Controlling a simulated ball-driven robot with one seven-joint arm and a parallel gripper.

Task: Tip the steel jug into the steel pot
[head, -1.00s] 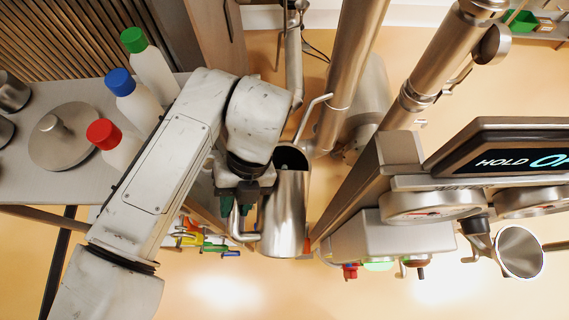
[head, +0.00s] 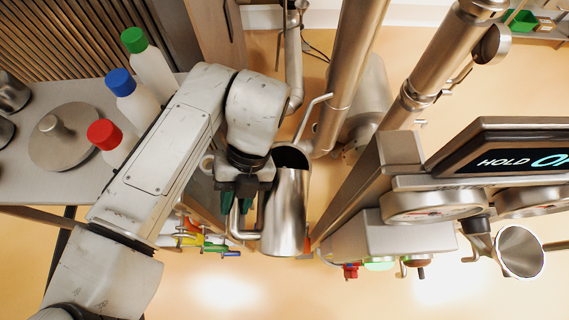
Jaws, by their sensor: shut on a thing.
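The steel jug (head: 286,215) hangs in the middle of the head view, its dark mouth towards the top of the picture. My gripper (head: 238,196), with dark green fingers, is shut on the jug's bent handle at its left side. What is inside the jug does not show. I cannot tell for certain which vessel is the steel pot. An open round steel vessel (head: 520,250) sits at the lower right, its mouth facing the camera and apart from the jug. Two steel vessels (head: 12,92) are cut off at the left edge.
A grey bench (head: 30,185) at the left carries a round steel lid with a knob (head: 60,138) and bottles with green, blue and red caps (head: 104,134). Steel pipes (head: 350,70) rise behind the jug. A machine with a lit display (head: 510,158) stands close on the right.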

